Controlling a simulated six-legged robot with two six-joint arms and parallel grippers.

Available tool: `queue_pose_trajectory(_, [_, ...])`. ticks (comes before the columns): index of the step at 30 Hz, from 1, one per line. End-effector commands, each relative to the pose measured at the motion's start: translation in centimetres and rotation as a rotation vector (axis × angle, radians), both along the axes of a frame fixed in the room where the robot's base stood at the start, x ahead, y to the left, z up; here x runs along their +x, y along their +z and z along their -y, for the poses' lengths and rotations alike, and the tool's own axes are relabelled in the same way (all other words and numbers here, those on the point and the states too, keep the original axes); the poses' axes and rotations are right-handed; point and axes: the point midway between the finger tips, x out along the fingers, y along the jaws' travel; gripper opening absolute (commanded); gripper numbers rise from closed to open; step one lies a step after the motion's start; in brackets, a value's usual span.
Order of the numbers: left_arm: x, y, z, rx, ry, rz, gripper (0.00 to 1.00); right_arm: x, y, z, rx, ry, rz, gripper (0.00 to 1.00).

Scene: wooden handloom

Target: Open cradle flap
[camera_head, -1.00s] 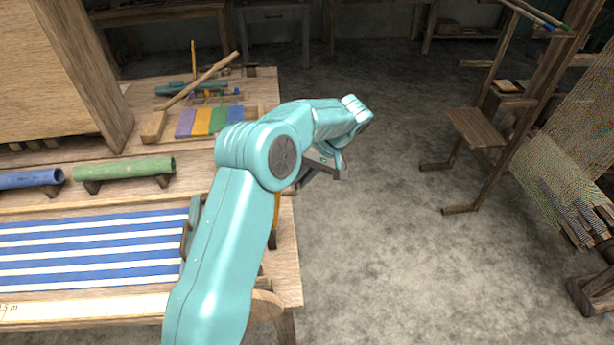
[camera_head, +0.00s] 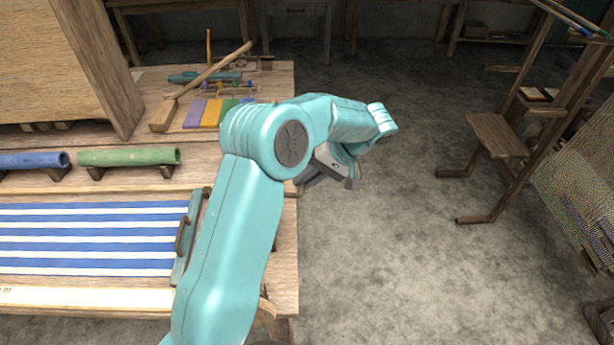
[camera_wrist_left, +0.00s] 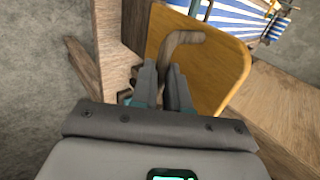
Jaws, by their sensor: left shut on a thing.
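In the left wrist view, the cradle flap (camera_wrist_left: 226,80) appears as a yellow-orange wooden panel with rounded corners and a brown bent handle (camera_wrist_left: 186,39). My left gripper (camera_wrist_left: 163,88) is shut on this handle, with its two dark fingers close together around the lower part. In the head view, my left gripper (camera_head: 312,178) is just off the right edge of the wooden bench, largely behind my teal arm. A small brown piece (camera_head: 293,191) shows near it, probably the handle. The flap's panel is hidden by my arm there. My right gripper is not in view.
A wooden frame with a seat (camera_head: 497,135) stands at right. Open concrete floor lies between.

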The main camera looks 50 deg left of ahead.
Motion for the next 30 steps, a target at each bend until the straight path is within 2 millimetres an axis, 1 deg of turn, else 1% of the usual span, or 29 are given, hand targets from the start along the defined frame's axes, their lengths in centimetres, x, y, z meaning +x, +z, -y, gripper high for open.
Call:
queue_pose_trajectory(1, [0.31, -1.04, 0.79, -0.023, -0.009, 0.008, 0.00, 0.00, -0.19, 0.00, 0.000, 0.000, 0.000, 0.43])
queue_pose_trajectory(6, [0.37, -1.04, 0.80, -0.023, -0.009, 0.008, 0.00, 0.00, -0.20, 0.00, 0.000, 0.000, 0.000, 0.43])
queue_pose_trajectory(7, [0.39, -1.05, 0.80, -0.024, -0.009, 0.008, 0.24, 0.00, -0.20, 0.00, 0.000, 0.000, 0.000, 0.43])
queue_pose_trajectory(8, [0.40, -1.03, 0.79, -0.023, -0.009, 0.008, 0.34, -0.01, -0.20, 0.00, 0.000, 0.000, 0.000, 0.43])
queue_pose_trajectory(9, [0.42, -1.03, 0.75, -0.023, -0.009, 0.008, 0.40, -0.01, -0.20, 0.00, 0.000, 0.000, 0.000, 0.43])
queue_pose_trajectory(30, [0.74, -0.60, 0.43, -0.018, -0.006, 0.012, 0.40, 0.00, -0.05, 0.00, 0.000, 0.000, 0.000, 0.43])
